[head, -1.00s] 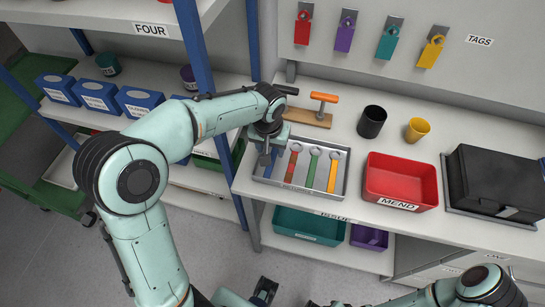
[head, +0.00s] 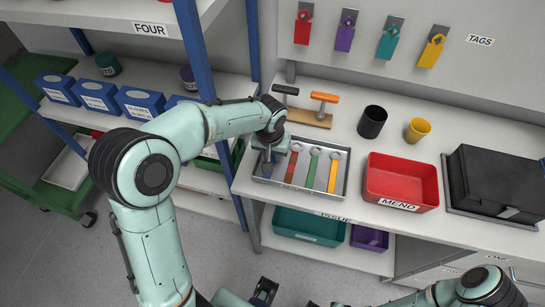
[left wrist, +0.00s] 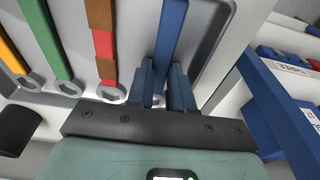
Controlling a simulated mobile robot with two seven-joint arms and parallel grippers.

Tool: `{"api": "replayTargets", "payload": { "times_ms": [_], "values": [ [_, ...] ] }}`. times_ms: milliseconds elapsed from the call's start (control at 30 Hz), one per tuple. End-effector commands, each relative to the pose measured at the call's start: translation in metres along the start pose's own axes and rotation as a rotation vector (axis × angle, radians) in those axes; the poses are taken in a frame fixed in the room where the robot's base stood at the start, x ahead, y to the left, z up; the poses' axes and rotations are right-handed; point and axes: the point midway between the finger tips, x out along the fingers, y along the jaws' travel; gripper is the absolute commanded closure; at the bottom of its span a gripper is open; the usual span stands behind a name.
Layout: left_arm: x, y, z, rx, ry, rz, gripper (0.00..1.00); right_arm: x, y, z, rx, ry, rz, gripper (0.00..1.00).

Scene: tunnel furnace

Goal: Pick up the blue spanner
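The blue spanner (left wrist: 172,35) lies at the left end of the row in the grey metal tray (head: 345,172), beside a red, a green and a yellow spanner. My left gripper (head: 268,160) reaches down over it in the head view and hides most of it. In the left wrist view its two blue fingers (left wrist: 166,85) stand close together, one on each side of the blue spanner, and look shut on it.
A red MEND bin (head: 401,183), a yellow cup (head: 418,131) and a black cup (head: 372,122) stand right of the tray. An orange-handled tool (head: 323,102) is behind it. Bare bench lies between tray and bin.

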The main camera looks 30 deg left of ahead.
Motion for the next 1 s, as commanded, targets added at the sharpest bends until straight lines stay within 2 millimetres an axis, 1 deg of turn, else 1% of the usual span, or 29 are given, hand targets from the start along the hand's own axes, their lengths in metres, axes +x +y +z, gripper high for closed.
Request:
{"api": "replayTargets", "payload": {
  "times_ms": [367,467,567,667,767,1000],
  "values": [
    [-0.002,0.0,0.0,0.0,0.0,0.0,1.0,-0.002,-0.001,0.0,0.0,0.001,0.0,0.57],
    [-0.007,0.0,-0.002,0.0,0.003,0.001,1.0,-0.003,-0.001,0.0,0.0,0.001,0.0,0.57],
    [-0.018,0.001,-0.004,0.0,0.004,0.001,1.0,-0.004,-0.002,-0.001,-0.001,0.002,-0.001,0.57],
    [-0.036,0.0,-0.006,0.0,0.006,0.002,1.0,-0.006,-0.003,-0.001,-0.001,0.002,-0.001,0.57],
    [-0.059,0.0,-0.01,0.0,0.007,0.002,1.0,-0.01,-0.004,-0.002,-0.001,0.004,-0.001,0.57],
    [-0.127,0.001,-0.021,-0.001,0.007,0.003,1.0,-0.021,-0.009,-0.004,-0.003,0.009,-0.003,0.57]
  ]
}}
